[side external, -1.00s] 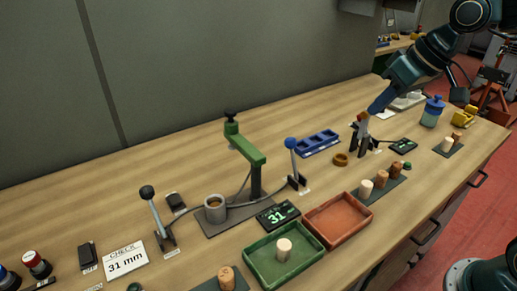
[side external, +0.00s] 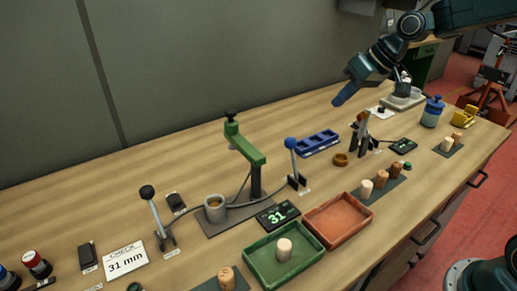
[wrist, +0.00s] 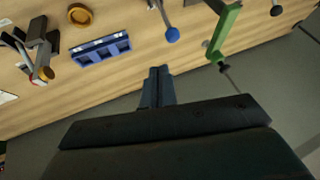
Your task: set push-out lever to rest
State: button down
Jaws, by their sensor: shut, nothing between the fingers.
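Two knobbed levers stand on the bench, and I cannot tell from their small labels which is the push-out lever. The black-knobbed lever (side external: 153,212) leans to the left, left of the grey cup. The blue-knobbed lever (side external: 293,160) stands nearly upright, right of the green press; its blue knob also shows in the wrist view (wrist: 172,35). My gripper (side external: 339,98) is shut and empty, raised above the back of the bench and apart from both levers. Its fingers (wrist: 158,78) are together in the wrist view.
The green press (side external: 250,155) stands behind the grey cup (side external: 214,208). Green (side external: 262,279) and orange (side external: 318,243) trays sit in front. The back strip of bench is mostly clear.

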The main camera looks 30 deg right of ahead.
send_near(293, 158)
jog(key=w+d, duration=0.1)
jog(key=w, duration=0.3)
jog(key=shift+w+a+f, duration=0.25)
jog(key=shift+a+f, duration=0.2)
jog(key=shift+a, duration=0.1)
jog(key=shift+w+f, duration=0.25)
jog(key=shift+w, duration=0.7)
jog(key=shift+w+f, duration=0.25)
jog(key=shift+w, duration=0.7)
jog(key=shift+s, duration=0.15)
jog(key=shift+s, duration=0.65)
jog(key=shift+r, duration=0.1)
jog(key=shift+d+r, duration=0.1)
